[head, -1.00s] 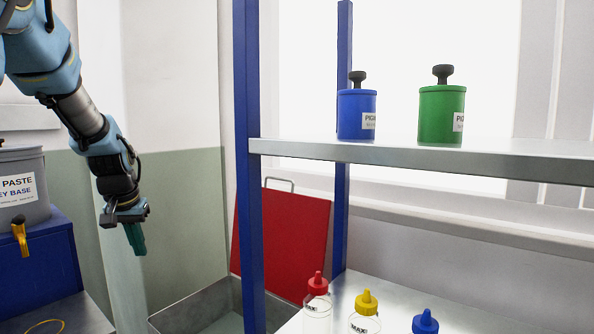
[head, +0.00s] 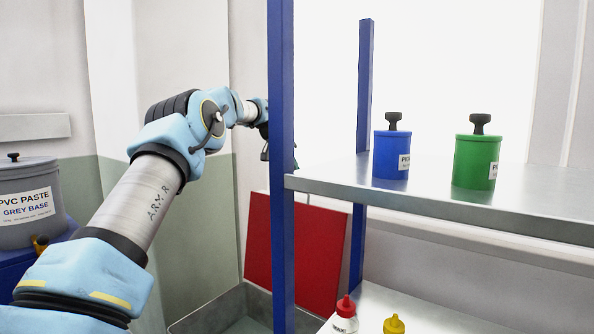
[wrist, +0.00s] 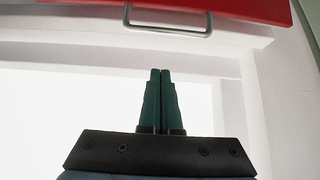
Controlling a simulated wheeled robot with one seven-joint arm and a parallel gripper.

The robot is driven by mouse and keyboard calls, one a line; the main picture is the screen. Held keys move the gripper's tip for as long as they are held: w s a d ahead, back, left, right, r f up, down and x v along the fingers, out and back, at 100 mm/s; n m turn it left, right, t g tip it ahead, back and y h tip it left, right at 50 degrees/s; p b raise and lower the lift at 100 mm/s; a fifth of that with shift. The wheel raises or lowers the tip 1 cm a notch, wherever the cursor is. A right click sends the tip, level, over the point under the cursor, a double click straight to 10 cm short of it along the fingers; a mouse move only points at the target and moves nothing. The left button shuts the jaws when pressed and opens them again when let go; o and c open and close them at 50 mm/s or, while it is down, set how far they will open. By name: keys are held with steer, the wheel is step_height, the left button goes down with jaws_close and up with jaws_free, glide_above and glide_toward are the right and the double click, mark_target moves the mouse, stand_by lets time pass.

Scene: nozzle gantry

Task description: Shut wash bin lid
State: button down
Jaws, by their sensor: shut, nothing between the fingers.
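The red lid (head: 300,255) of the wash bin stands raised, leaning up at the back of the grey bin (head: 208,318). The blue upright hides part of both. In the wrist view the lid's red edge (wrist: 230,10) and its grey handle (wrist: 165,28) show at the top. My gripper (wrist: 160,75) is shut and empty, its green fingertips together, apart from the handle in that picture.
A blue upright (head: 281,190) and a metal shelf (head: 440,200) stand right of my arm. The shelf holds a blue canister (head: 391,158) and a green canister (head: 474,165). Bottles (head: 345,315) stand below. A grey paste tub (head: 28,205) is at left.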

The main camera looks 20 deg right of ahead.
steer(key=f+p, duration=0.3)
steer(key=f, duration=0.1)
steer(key=d+f+p, duration=0.1)
steer(key=f+p, duration=0.1)
steer(key=shift+w+f+p, duration=0.2)
steer(key=shift+w+p, duration=0.15)
steer(key=shift+w, duration=0.05)
stand_by(0.4)
steer(key=shift+a+f+b, duration=0.1)
steer(key=shift+a+b, duration=0.05)
steer(key=shift+b, duration=0.2)
